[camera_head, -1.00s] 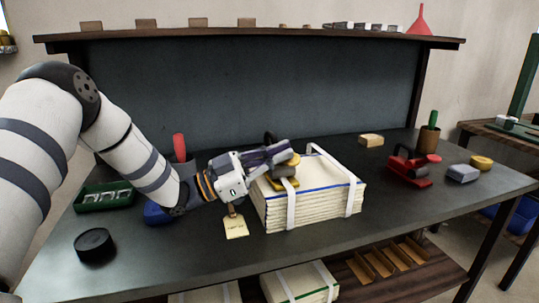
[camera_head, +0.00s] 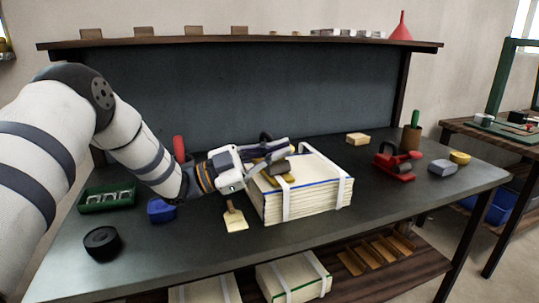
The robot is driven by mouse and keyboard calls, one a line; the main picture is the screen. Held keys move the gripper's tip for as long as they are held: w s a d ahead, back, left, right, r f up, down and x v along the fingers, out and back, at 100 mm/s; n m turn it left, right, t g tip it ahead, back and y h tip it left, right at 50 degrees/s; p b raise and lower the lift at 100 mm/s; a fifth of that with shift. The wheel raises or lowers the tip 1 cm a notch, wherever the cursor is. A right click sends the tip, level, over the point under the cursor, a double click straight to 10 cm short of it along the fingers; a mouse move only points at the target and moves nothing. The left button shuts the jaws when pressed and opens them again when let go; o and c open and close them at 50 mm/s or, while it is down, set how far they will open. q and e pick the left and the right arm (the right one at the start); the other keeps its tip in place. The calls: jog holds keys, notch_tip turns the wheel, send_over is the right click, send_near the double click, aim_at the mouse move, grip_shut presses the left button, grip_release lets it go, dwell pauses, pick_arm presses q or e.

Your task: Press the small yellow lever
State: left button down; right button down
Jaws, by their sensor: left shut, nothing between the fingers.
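A yellow and dark metal piece (camera_head: 283,180), which may hold the yellow lever, sits on the stack at the near strap, right by the fingers. The gripper partly hides it, and I cannot tell whether they touch. My right gripper is not in view.
On the table (camera_head: 350,234) are a green tray (camera_head: 107,205), a black round tin (camera_head: 102,243), a blue item (camera_head: 161,210), a red tool (camera_head: 394,163), a grey block (camera_head: 442,167) and a wooden block (camera_head: 358,139). The table's front right is clear.

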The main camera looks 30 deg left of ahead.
pick_arm(q)
jog(key=f+v, duration=0.1)
jog(key=v, duration=0.8)
jog(key=shift+w, duration=0.15)
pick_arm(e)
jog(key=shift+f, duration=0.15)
